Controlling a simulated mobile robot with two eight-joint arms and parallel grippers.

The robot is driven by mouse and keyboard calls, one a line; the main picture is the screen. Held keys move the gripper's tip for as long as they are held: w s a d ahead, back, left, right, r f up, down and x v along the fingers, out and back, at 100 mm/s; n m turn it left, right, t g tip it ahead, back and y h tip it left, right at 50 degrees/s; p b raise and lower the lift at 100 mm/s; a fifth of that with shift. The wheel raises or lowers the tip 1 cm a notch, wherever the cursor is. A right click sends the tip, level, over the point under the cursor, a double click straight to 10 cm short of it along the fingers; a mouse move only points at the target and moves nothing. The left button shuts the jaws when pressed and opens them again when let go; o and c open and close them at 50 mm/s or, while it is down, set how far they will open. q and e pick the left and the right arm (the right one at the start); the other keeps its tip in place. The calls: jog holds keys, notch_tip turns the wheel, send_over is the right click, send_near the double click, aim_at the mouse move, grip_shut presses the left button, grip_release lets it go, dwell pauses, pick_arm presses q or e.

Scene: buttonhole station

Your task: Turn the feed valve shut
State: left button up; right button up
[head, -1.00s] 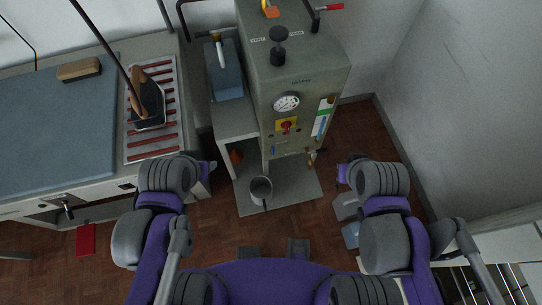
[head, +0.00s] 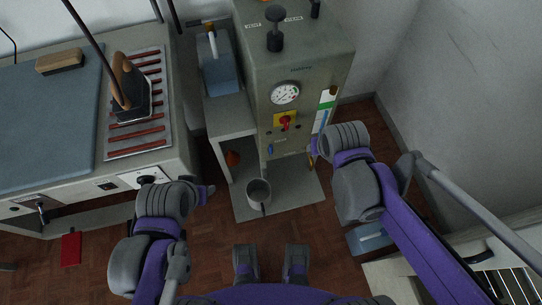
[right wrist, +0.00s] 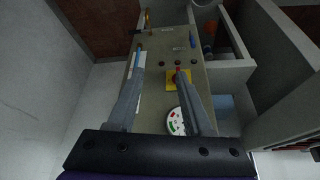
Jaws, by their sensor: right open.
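The grey boiler cabinet (head: 262,85) stands at the back centre. I cannot read which of its fittings is the feed valve. A small blue handle (head: 270,149) is low on its front and also shows in the right wrist view (right wrist: 193,42). A brass fitting (right wrist: 147,17) is near the front's lower corner. A black knob (head: 275,40) stands on top. My right gripper (right wrist: 160,70) is open and empty, its fingers over the cabinet front. In the head view it is largely hidden by its wrist. My left gripper (head: 207,190) is above the floor by the ironing table; its jaws are unclear.
A gauge (head: 285,93) and a red switch on a yellow plate (head: 285,121) are on the front. A metal pot (head: 258,191) stands on the base plate. An iron (head: 130,88) rests on a rack at left. A wall closes the right side.

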jog(key=w+a+f+b, duration=0.5)
jog(key=w+f, duration=0.1)
jog(key=f, duration=0.4)
jog(key=b, duration=0.6)
send_near(271, 148)
jog(key=f, duration=0.2)
jog(key=b+x, duration=0.1)
jog(key=x, duration=0.6)
jog(key=b+x, duration=0.1)
jog(key=x, duration=0.2)
jog(key=shift+w+f+b, duration=0.15)
jog(key=shift+w+b, duration=0.15)
jog(key=shift+w, duration=0.1)
pick_arm(q)
notch_tip(271, 148, down, 18)
jog(key=shift+w+r+g, duration=0.2)
jog(key=shift+w+g, duration=0.1)
jog(key=shift+w, duration=0.15)
pick_arm(e)
grip_shut()
